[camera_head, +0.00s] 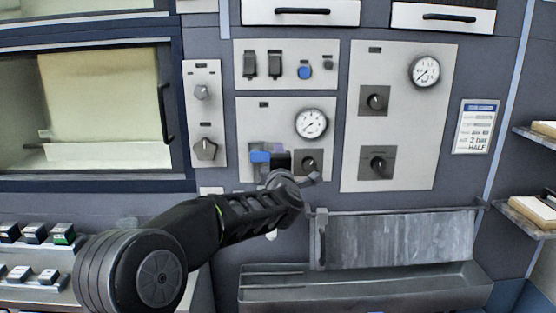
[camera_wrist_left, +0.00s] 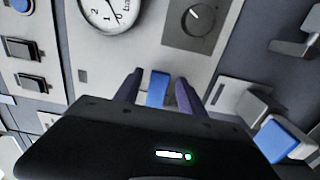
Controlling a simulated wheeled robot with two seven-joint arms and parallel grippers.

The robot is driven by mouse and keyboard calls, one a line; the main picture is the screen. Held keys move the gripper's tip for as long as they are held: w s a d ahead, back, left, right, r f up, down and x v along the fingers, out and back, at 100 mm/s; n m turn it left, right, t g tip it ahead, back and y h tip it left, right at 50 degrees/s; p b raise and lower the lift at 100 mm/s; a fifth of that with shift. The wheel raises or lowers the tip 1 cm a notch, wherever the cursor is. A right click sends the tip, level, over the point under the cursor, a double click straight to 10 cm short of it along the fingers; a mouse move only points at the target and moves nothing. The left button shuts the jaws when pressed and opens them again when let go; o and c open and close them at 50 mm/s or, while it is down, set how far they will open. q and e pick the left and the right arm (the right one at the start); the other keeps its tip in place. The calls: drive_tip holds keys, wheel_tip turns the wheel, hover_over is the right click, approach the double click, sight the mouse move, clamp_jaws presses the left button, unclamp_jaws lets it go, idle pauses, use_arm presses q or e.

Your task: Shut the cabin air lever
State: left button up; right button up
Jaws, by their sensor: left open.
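The only blue lever handle I see on the panel (camera_head: 240,120), left of a small dark knob (camera_head: 308,162) and below a round gauge (camera_head: 311,123), is a blue handle (camera_head: 260,156); I take it as the cabin air lever, though its label is unreadable. My left gripper (camera_wrist_left: 158,88) is open at this handle. In the left wrist view the blue handle (camera_wrist_left: 157,90) shows between the two dark purple fingers, with small gaps beside it. The gripper body hides the handle's lower part in that view. My right gripper is not in view.
Another panel (camera_head: 445,110) with a gauge and two knobs is at right. Rocker switches and a blue button (camera_head: 305,72) sit above. A grey flap (camera_head: 400,240) and trough are below. A grey part with a blue end (camera_wrist_left: 282,140) is right of the gripper in the wrist view.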

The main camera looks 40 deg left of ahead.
use_arm(q)
drive_tip(key=b+v, duration=0.1)
drive_tip(key=v, duration=0.5)
idle(0.4)
drive_tip(key=w+d+f+m+h, duration=0.2)
drive_tip(key=d+f+m+h, duration=0.2)
drive_tip(key=d+f+m, duration=0.45)
drive_tip(key=w+d+f+m+h, duration=0.1)
drive_tip(key=d+f+m+h, duration=0.3)
drive_tip(key=f, duration=0.7)
drive_tip(key=s+d+f+m+g+h, duration=0.25)
drive_tip(key=d+f, duration=0.25)
drive_tip(key=f, duration=0.4)
drive_tip(key=s+d+f+m+g+h, duration=0.1)
drive_tip(key=s+d+f+m+g, duration=0.15)
drive_tip(key=d+f, duration=0.45)
drive_tip(key=s+d+f+m+g+h, duration=0.1)
drive_tip(key=s+d+f+m+g, duration=0.1)
drive_tip(key=s+f, duration=0.6)
drive_tip(key=s+d+f+m+g+h, duration=0.1)
drive_tip(key=s+d+f+g, duration=0.3)
drive_tip(key=s, duration=0.9)
drive_tip(key=s+d+f+m+g+h, duration=0.1)
drive_tip(key=s+d+f+m+g, duration=0.1)
drive_tip(key=s+d+f, duration=0.5)
drive_tip(key=s+f+m, duration=0.1)
drive_tip(key=s+f, duration=0.3)
drive_tip(key=f, duration=0.2)
drive_tip(key=shift+d+g, duration=0.25)
drive_tip(key=shift+g, duration=0.15)
